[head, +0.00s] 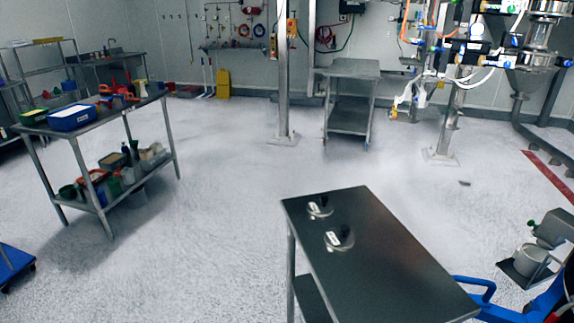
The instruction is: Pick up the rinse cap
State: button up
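Two small round metal pieces lie on the dark top of a steel table (385,262) in the lower middle of the head view. The farther piece (319,208) is near the table's far left corner. The nearer piece (339,239) lies a little closer to me, apart from the first. Both look like flat caps with a pale part on top. I cannot tell which one is the rinse cap. My gripper is not in view.
A two-shelf steel table (92,118) with bins stands at the left. A steel cart (350,70) is at the back, beside a column (283,80). Blue-framed equipment (475,284) stands close to the near table's right. Open floor (220,215) lies left of that table.

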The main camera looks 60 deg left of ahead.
aim_at(321, 207)
jog(key=u, duration=1.65)
